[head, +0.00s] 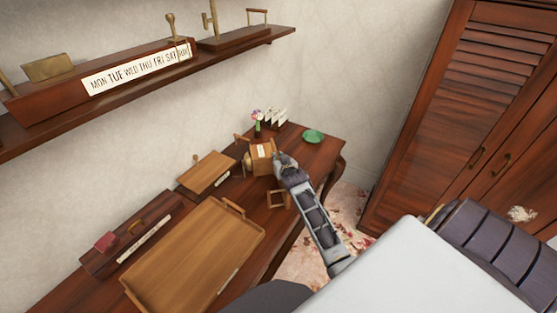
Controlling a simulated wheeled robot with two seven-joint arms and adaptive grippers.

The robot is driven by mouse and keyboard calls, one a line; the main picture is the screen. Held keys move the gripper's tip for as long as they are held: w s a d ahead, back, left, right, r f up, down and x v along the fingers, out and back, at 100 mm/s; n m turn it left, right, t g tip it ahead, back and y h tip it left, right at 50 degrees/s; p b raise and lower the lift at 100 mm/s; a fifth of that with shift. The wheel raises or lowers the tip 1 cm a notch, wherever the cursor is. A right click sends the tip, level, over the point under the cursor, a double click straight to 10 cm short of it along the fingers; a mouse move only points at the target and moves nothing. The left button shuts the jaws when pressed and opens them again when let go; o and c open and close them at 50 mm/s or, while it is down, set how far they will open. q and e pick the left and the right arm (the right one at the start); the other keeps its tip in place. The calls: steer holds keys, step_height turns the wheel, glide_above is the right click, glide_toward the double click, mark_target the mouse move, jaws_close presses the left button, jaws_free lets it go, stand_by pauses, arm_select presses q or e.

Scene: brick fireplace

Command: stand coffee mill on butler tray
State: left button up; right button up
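The coffee mill appears to be the small wooden box with a pale label (264,151), toward the far end of the dark wooden table. Its lower side is partly hidden, and I cannot tell whether it touches the table. My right gripper (283,161) is right at the mill's right side. The fingers are too small and dark to show whether they are open or shut on it. The butler tray (150,262) is a light brown wooden tray with raised handles, nearer on the table, and it looks empty. My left gripper is out of view.
A wooden box (207,172) and a small open wooden frame (278,199) lie between tray and mill. A long dark box (118,235) is along the wall. A green dish (313,136) and a flower vase (257,127) stand at the far end. A shelf (240,47) overhangs the table.

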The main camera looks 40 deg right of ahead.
steer(key=o, duration=0.4)
steer(key=shift+o, duration=0.2)
steer(key=shift+r, duration=0.15)
steer(key=shift+v, duration=6.05)
